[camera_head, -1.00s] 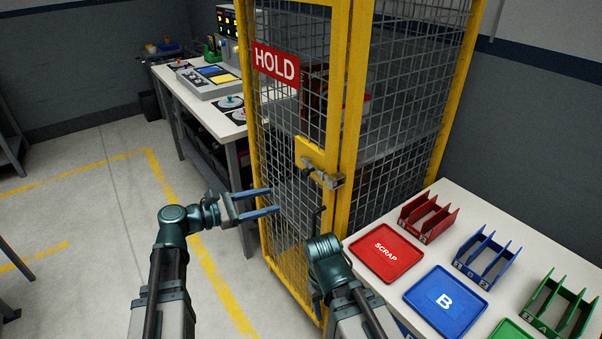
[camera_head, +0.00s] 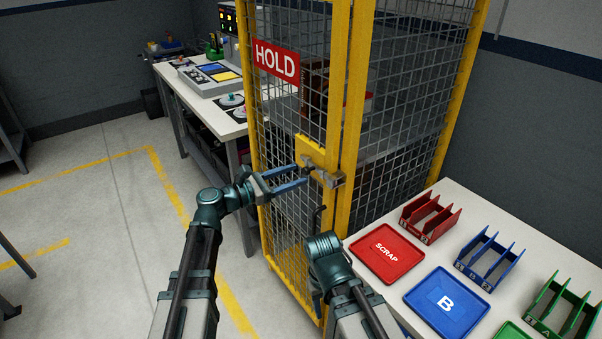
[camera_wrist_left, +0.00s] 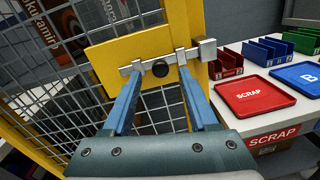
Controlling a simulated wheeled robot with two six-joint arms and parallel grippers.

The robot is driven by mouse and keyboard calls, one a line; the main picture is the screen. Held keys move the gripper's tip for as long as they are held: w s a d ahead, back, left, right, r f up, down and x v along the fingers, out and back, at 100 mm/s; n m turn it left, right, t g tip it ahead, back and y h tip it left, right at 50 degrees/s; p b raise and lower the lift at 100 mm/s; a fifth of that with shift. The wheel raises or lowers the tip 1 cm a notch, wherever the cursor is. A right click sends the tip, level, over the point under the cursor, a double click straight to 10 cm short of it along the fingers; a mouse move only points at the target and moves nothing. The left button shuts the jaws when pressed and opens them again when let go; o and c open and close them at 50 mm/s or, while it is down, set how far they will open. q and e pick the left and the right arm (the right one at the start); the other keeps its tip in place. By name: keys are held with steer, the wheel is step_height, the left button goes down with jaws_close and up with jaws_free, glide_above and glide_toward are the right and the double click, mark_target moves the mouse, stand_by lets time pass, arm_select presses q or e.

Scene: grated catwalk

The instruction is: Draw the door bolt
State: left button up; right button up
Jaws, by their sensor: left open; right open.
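The door bolt (camera_head: 325,177) is a grey metal bar on a yellow plate (camera_head: 311,151) on the cage door. In the left wrist view the bolt (camera_wrist_left: 189,56) runs across the plate (camera_wrist_left: 112,57) into a bracket on the yellow post, with a dark round knob (camera_wrist_left: 160,69) at its middle. My left gripper (camera_head: 304,177) is open at the bolt. Its two blue fingers (camera_wrist_left: 160,95) stand on either side of the knob, and I cannot tell whether they touch it. My right gripper (camera_head: 318,213) is low by the door, its fingers partly hidden behind its wrist.
The yellow mesh cage carries a red HOLD sign (camera_head: 276,62). A table at right holds a red SCRAP tray (camera_head: 387,254), a blue B tray (camera_head: 446,301) and coloured racks. A workbench (camera_head: 215,118) stands behind at left. The floor at left is open.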

arm_select(q)
steer(key=shift+x, duration=1.45)
jaws_close()
